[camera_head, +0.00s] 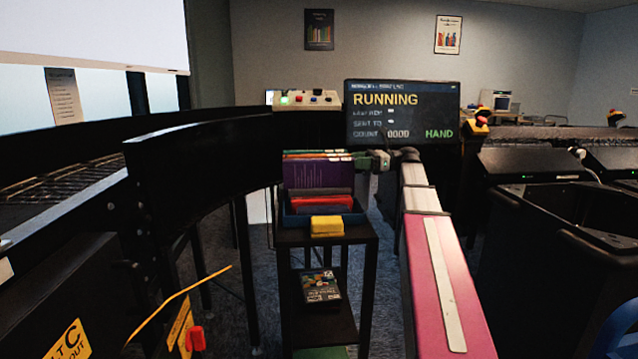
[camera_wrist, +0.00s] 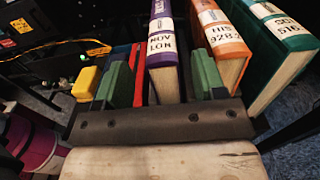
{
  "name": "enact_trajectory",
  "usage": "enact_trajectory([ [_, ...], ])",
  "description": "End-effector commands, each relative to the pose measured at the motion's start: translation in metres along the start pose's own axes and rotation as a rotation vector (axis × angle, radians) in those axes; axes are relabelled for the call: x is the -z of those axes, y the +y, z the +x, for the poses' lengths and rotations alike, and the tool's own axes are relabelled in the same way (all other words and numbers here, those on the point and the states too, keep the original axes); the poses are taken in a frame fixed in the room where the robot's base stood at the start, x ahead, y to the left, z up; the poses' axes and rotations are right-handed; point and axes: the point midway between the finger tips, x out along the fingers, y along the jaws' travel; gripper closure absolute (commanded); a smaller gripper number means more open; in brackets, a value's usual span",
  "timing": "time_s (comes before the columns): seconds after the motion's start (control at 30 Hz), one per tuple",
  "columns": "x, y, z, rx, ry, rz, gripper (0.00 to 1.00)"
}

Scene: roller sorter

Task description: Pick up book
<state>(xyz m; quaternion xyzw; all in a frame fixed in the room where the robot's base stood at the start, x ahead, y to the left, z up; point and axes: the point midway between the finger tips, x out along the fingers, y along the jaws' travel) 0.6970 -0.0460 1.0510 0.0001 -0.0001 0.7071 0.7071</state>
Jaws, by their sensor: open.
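Several books stand spine-out in a blue bin (camera_head: 290,214) on a black stand in the head view. A purple book (camera_head: 318,174) stands among them, with orange and green edges behind it and red ones in front. In the wrist view the purple book (camera_wrist: 164,60), labelled NOV LON, lies between the green-padded fingers of my gripper (camera_wrist: 162,82). The fingers are open, with a visible gap on the left. An orange book (camera_wrist: 222,45) and a green book (camera_wrist: 275,50) stand to the right. In the head view my gripper (camera_head: 378,160) is at the right side of the books.
A yellow block (camera_head: 327,225) sits at the bin's front. Another book (camera_head: 320,287) lies on the lower shelf. A black curved conveyor wall (camera_head: 200,155) is at left. A screen (camera_head: 402,112) reading RUNNING and a button box (camera_head: 306,100) stand behind. Black bins (camera_head: 570,215) are at right.

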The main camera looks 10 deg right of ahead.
Motion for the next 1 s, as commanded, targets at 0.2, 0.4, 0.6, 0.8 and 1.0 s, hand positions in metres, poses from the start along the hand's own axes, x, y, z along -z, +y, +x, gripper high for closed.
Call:
enact_trajectory([
  [0.2, 0.001, -0.001, 0.018, -0.002, 0.001, 0.000, 0.36],
  [0.4, 0.002, -0.002, 0.045, -0.002, 0.001, 0.000, 0.36],
  [0.6, 0.002, -0.003, 0.053, 0.001, 0.001, 0.000, 0.36],
  [0.8, 0.002, -0.003, 0.052, 0.000, 0.001, 0.000, 0.69],
  [1.0, 0.002, -0.003, 0.052, 0.000, 0.000, 0.000, 1.00],
])
